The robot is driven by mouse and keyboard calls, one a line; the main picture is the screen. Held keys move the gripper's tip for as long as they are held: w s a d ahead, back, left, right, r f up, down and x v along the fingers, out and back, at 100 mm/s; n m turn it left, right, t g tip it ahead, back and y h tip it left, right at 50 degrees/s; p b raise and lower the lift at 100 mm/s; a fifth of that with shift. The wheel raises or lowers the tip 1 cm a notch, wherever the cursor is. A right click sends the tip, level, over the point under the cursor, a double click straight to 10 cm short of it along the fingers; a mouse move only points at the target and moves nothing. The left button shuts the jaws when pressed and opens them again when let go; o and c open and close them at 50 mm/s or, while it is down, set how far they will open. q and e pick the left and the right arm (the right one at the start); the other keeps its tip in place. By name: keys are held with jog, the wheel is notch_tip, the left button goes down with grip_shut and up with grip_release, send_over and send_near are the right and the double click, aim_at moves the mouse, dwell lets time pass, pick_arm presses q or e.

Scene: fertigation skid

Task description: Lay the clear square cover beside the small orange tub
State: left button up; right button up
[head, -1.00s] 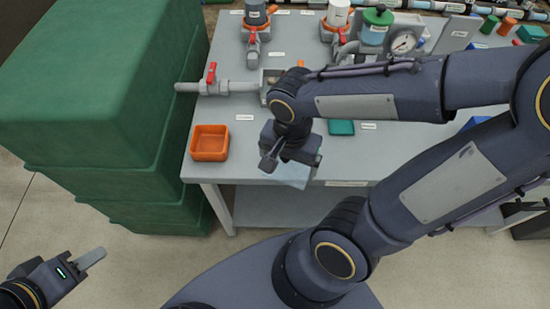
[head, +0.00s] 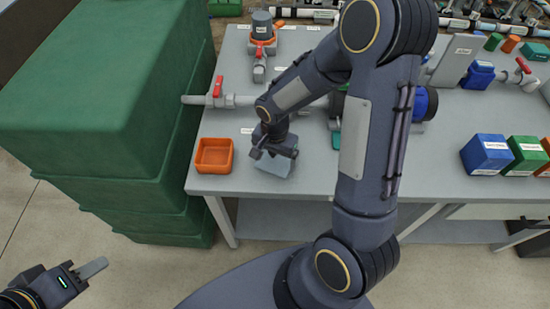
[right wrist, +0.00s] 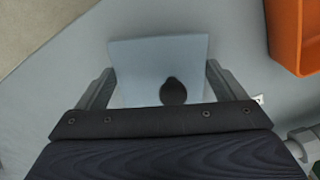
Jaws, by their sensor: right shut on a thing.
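The small orange tub (head: 214,156) stands at the table's left front corner. My right gripper (head: 274,160) is just right of the tub and shut on the clear square cover (head: 273,168). In the right wrist view the pale bluish cover (right wrist: 150,62) spans between the two fingers, with a dark round knob on it. The tub (right wrist: 302,40) shows at the upper right there, apart from the cover. The cover is low over the grey tabletop; I cannot tell whether it touches. My left gripper (head: 92,268) is low at the left, away from the table; its finger gap is unclear.
The grey table (head: 230,184) has a pipe with a red valve (head: 217,90) behind the tub. Green stacked crates (head: 100,100) stand close on the left. Blue (head: 487,154) and green (head: 524,155) boxes stand at the right. My right arm hides the table's middle.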

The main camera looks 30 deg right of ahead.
aim_at(275, 161)
jog(key=shift+f, duration=0.7)
jog(key=shift+f, duration=0.2)
jog(key=o, duration=0.7)
jog(key=shift+r, duration=0.1)
jog(key=shift+o, duration=0.2)
notch_tip(275, 161, up, 12)
jog(key=s+a+r+n+t+y, duration=0.1)
jog(key=s+r+n, duration=0.3)
jog(key=s, duration=0.4)
jog(key=s+a+r+n+t+y, duration=0.2)
jog(key=s+r+n+t, duration=0.2)
jog(key=s, duration=0.4)
jog(key=shift+s+r+n+t+y, duration=0.15)
jog(key=shift+r+n+t+y, duration=0.2)
jog(key=shift+r+n, duration=0.25)
